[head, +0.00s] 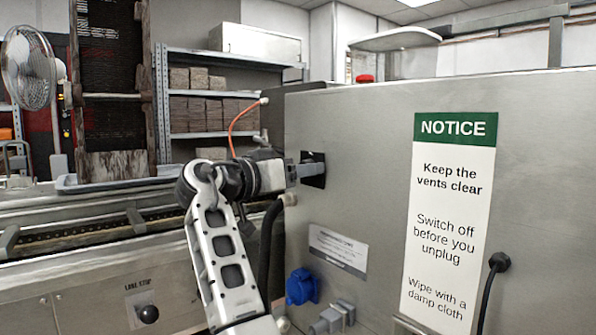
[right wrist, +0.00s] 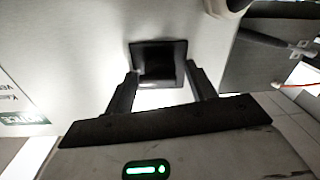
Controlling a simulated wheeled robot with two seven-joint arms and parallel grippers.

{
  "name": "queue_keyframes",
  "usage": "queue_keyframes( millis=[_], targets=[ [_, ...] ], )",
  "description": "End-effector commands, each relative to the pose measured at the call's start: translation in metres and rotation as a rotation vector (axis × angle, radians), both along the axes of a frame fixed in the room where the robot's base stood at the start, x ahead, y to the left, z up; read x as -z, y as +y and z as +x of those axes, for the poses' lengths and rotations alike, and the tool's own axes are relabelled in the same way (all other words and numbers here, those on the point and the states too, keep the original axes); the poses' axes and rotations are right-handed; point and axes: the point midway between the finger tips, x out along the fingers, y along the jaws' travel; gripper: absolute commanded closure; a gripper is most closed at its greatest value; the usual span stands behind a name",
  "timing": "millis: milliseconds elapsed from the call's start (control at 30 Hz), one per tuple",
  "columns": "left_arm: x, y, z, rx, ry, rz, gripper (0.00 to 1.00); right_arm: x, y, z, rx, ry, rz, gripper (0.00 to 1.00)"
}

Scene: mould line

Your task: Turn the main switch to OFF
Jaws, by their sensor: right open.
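The main switch appears to be the black square fitting (head: 316,158) on the side of the large metal cabinet (head: 375,130). My right gripper (head: 303,170) reaches it from the left and hides part of it. In the right wrist view the black fitting (right wrist: 160,62) shows a raised block, and its position marking cannot be read. The right gripper (right wrist: 162,80) is open there, with one finger on each side of the fitting's lower part. I cannot tell whether the fingers touch it. My left gripper is not in view.
Below the switch are a label plate (head: 338,248), a blue socket (head: 301,287) and a grey connector (head: 333,317). A notice sign (head: 450,210) and a black plugged cable (head: 497,263) are to the right. A conveyor (head: 90,235) with a black knob (head: 148,314) stands left.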

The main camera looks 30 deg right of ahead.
Motion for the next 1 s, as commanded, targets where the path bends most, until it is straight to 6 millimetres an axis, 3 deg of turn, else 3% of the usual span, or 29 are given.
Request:
queue_keyframes(
  millis=[67, 167, 200, 567, 1000],
  targets=[
    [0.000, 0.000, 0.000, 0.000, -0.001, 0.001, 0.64, 0.000, 0.000, 0.000, 0.000, 0.000, 0.000, 0.50],
    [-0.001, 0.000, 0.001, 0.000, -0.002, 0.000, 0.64, 0.000, 0.000, 0.000, -0.001, 0.000, 0.000, 0.78],
    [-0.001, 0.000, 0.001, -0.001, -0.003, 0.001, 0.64, 0.000, 0.000, 0.000, -0.001, 0.001, 0.000, 0.83],
    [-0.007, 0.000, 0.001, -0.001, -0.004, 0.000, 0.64, -0.001, 0.001, 0.001, -0.005, 0.041, -0.004, 0.83],
    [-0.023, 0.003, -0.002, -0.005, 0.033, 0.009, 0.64, -0.004, 0.001, 0.002, -0.006, 0.361, -0.029, 0.83]
  ],
)
